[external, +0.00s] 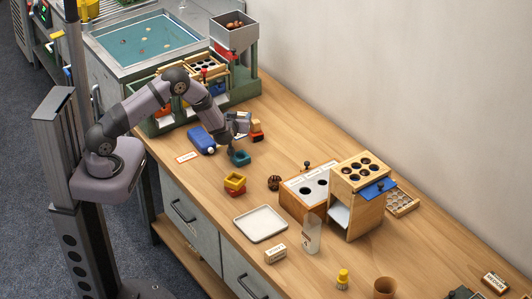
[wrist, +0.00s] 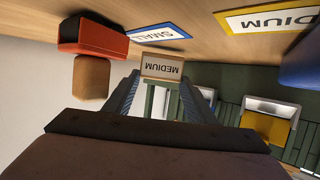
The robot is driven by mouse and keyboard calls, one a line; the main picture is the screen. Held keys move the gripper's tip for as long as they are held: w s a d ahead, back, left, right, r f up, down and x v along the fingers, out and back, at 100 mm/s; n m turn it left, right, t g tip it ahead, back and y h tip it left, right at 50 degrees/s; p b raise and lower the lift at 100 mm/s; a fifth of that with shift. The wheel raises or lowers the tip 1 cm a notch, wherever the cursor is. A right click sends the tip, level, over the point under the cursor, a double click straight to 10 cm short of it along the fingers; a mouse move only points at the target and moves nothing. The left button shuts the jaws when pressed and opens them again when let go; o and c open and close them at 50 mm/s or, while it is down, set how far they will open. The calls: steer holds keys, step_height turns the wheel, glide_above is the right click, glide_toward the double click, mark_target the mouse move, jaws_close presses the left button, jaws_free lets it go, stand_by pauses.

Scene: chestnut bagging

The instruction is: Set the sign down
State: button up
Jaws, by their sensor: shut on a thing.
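The sign (wrist: 162,67) is a small wooden-edged plate with the word MEDIUM, upside down in the wrist view. It sits between the two fingertips of my gripper (wrist: 160,78), which is shut on it. I cannot make out the held sign there. Two flat cards lie on the table in the wrist view: a blue-edged SMALL card (wrist: 158,34) and a yellow-edged MEDIUM card (wrist: 268,19). Whether the sign touches the table I cannot tell.
A red block with a wooden part (wrist: 93,35) is beside my gripper. A green-framed rack (external: 165,123) is behind.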

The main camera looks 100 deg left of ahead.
steer(key=shift+s+d+f, duration=0.15)
steer(key=shift+s+f, duration=0.05)
steer(key=shift+f, duration=0.3)
steer(key=o, duration=0.7)
steer(key=shift+f, duration=0.15)
steer(key=shift+r, duration=0.55)
steer(key=v, duration=1.2)
steer(key=shift+w+r, duration=0.2)
steer(key=shift+r, duration=0.1)
